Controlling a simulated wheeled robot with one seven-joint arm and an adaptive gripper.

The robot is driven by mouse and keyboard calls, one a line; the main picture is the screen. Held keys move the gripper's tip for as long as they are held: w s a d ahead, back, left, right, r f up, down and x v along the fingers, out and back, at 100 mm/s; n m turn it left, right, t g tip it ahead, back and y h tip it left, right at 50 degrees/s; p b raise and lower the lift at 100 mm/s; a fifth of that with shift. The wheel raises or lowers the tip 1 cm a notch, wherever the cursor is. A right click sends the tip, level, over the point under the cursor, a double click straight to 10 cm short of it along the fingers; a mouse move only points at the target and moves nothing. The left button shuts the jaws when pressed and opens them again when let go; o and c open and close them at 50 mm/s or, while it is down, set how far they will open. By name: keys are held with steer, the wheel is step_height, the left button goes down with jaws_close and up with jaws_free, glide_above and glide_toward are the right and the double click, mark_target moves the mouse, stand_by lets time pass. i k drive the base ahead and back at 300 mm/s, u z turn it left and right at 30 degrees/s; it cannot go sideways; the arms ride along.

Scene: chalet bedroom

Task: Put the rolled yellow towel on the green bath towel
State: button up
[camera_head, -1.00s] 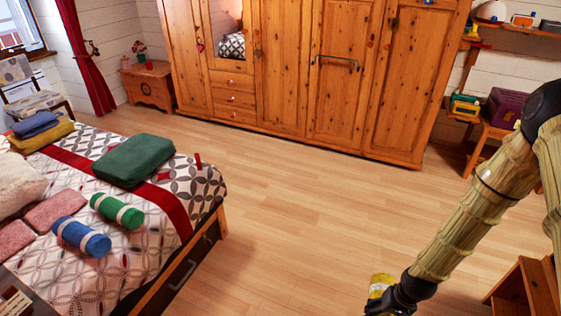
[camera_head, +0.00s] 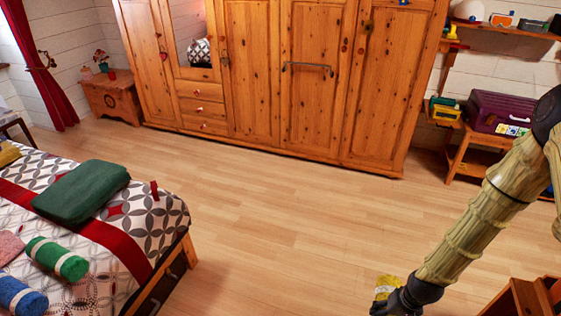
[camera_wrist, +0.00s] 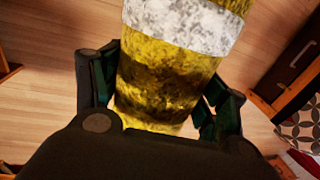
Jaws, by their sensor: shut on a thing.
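My gripper (camera_wrist: 160,100) is shut on the rolled yellow towel (camera_wrist: 165,75), which has a pale band and fills the middle of the wrist view. In the head view the yellow towel (camera_head: 386,286) shows only in part at the bottom, above the wood floor, with my dark gripper (camera_head: 396,300) beside it. The green bath towel (camera_head: 82,191) lies folded on the bed at the left, well apart from my gripper. A rolled green towel (camera_head: 57,258) and a rolled blue towel (camera_head: 22,298) lie in front of it.
The bed (camera_head: 165,222) has a patterned cover and a wooden edge at the left. Open wood floor (camera_head: 270,215) lies between bed and arm. A wooden wardrobe (camera_head: 310,90) stands behind. A wooden piece of furniture (camera_head: 525,297) is at the lower right.

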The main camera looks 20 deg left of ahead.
mark_target(81, 177)
steer(key=z, duration=0.05)
steer(key=i, duration=2.15)
steer(key=u, duration=3.05)
